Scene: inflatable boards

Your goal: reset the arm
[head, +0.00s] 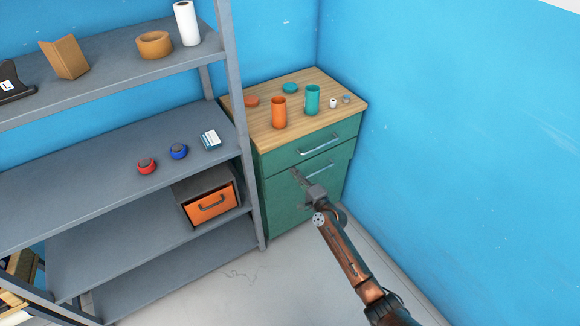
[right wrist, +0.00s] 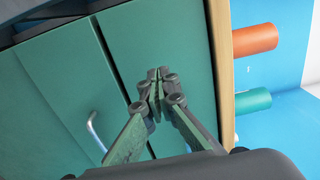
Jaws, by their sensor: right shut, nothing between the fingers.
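My right arm comes in from the lower right in the head view. Its gripper (head: 297,176) is in front of the green drawer cabinet (head: 283,220), near the drawer fronts. In the right wrist view the gripper (right wrist: 157,75) is shut and empty, with its fingertips together before the green cabinet front (right wrist: 155,35). I cannot tell whether the fingertips touch the front. My left gripper is not in view.
An orange cup (head: 279,113) and a teal cup (head: 313,100) stand on the cabinet's wooden top (head: 262,133). A grey shelf (head: 100,185) to the left holds a red item (head: 146,166), a blue item (head: 179,151) and an orange-fronted drawer box (head: 212,208). Open floor (head: 235,285) lies in front.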

